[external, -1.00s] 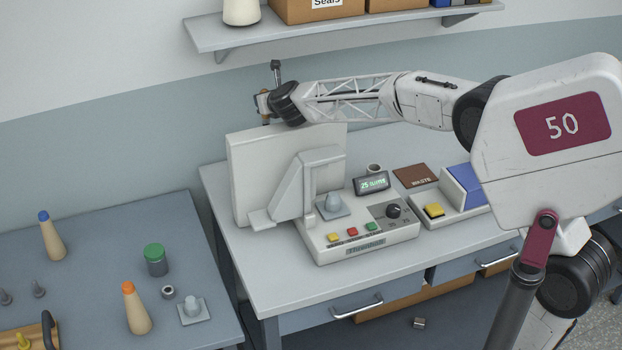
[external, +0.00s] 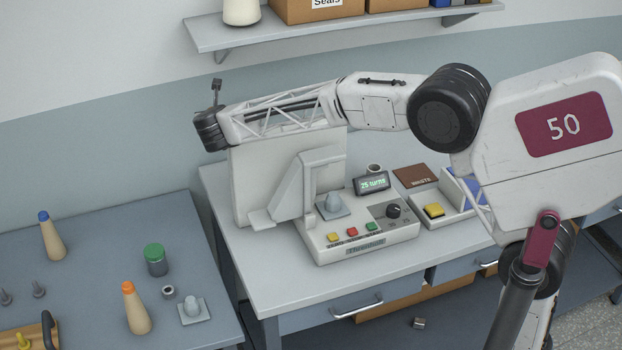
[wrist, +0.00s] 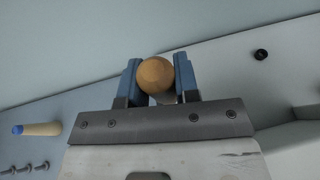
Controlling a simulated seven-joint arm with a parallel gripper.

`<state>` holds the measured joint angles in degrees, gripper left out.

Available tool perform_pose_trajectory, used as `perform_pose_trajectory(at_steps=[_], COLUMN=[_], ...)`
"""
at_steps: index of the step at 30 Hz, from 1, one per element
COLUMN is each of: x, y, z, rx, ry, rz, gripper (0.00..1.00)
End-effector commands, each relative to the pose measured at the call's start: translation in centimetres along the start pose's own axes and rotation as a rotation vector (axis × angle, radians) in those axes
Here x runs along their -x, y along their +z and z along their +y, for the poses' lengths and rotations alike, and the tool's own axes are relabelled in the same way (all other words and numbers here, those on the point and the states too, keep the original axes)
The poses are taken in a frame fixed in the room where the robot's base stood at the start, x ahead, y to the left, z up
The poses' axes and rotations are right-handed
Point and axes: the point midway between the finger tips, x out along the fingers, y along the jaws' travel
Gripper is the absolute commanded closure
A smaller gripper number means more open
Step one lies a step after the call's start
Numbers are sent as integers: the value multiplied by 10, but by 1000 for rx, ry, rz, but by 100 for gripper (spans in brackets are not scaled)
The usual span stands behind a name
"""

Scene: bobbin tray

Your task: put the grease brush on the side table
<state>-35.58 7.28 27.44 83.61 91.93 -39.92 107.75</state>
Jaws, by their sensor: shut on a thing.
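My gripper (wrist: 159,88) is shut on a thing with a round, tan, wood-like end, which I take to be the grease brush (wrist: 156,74). In the external view my gripper and the brush are hidden behind my black wrist joint, in the air above the back left of the bench. The blue-grey table (external: 95,262) at the left looks like the side table.
The left table holds a blue-tipped cone (external: 52,236), an orange-tipped cone (external: 137,308), a green-capped jar (external: 156,260) and a small post on a plate (external: 192,310). A winding machine with an upright panel (external: 262,178) stands on the bench. A wall shelf (external: 330,32) is above.

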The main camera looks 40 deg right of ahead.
Motion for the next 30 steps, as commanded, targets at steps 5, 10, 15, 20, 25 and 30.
perform_pose_trajectory(at_steps=[5, 10, 15, 20, 25, 30], x=[27, 55, 78, 96, 104, 89], y=[-10, -18, -26, -32, -46, -81], z=[38, 68, 90, 106, 115, 115], rx=[-25, -51, -71, -85, -92, -92], ry=[-62, -123, -170, -204, -231, -229], rz=[0, 0, 0, 0, 2, 2], gripper=[94, 94, 94, 94, 94, 94])
